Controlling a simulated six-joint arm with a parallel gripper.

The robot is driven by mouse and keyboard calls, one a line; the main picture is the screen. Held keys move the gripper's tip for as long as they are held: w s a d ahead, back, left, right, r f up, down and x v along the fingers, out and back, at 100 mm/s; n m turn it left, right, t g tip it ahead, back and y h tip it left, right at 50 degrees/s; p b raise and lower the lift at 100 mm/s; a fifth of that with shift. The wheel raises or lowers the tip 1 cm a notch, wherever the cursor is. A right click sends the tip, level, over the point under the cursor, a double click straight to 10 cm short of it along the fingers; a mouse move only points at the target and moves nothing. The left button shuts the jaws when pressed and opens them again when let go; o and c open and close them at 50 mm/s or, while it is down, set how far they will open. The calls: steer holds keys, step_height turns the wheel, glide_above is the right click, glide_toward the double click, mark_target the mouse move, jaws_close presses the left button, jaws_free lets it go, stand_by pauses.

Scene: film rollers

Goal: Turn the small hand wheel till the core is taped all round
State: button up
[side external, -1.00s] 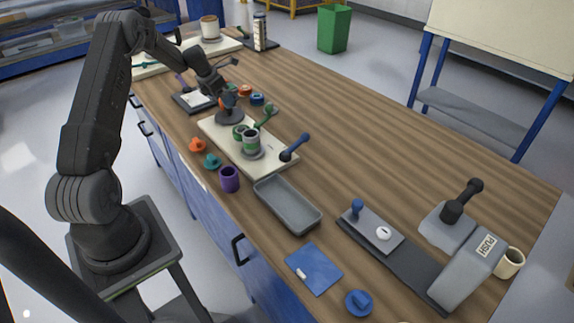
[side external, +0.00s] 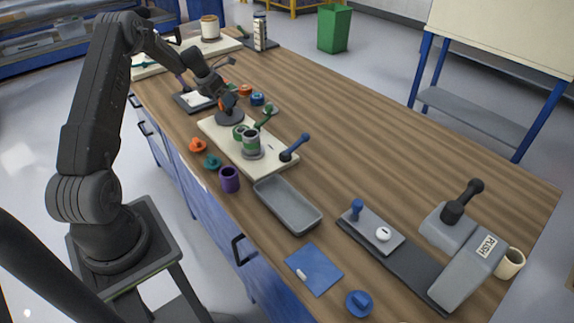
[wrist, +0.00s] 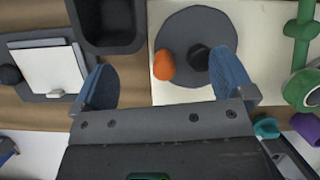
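The small hand wheel is a dark grey disc (wrist: 190,28) with an orange knob (wrist: 163,65) and a black hub (wrist: 198,57). It also shows on the cream board in the side view (side external: 230,117). My gripper (wrist: 166,82) is open and empty, its blue fingertips wide apart. In the wrist view, the knob lies between the fingertips and the right one is close to the hub. The grey and green core (side external: 251,142) stands upright on the board, beside a green roll (side external: 239,132). How far tape covers the core cannot be told.
A green arm (side external: 265,117) rises beside the core, and a blue-handled lever (side external: 294,147) is at the board's right end.

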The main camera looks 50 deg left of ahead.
steer(key=s+f, duration=0.1)
steer(key=s+f+m+g, duration=0.1)
steer(key=s, duration=0.1)
steer(key=s+d+g, duration=0.1)
steer(key=shift+s+f+m, duration=0.15)
steer(key=shift+f+m, duration=0.25)
steer(key=shift+r, duration=0.35)
steer(key=shift+w+d+r, duration=0.1)
steer(key=shift+w+r, duration=0.1)
steer(key=w+d+r+m, duration=0.3)
steer(key=d+r+m, duration=0.4)
steer(key=d+r, duration=0.35)
steer(key=s+d+r+m+t, duration=0.1)
steer(key=s+d+r+m, duration=0.1)
steer(key=d+r+m, duration=0.5)
steer(key=s+d+r+m, duration=0.2)
steer(key=d+r+m, duration=0.25)
steer(key=d, duration=0.45)
steer(key=s+d+r+m+t, duration=0.2)
steer(key=s+d+m, duration=1.5)
steer(key=s, duration=0.2)
steer(key=shift+r, duration=0.25)
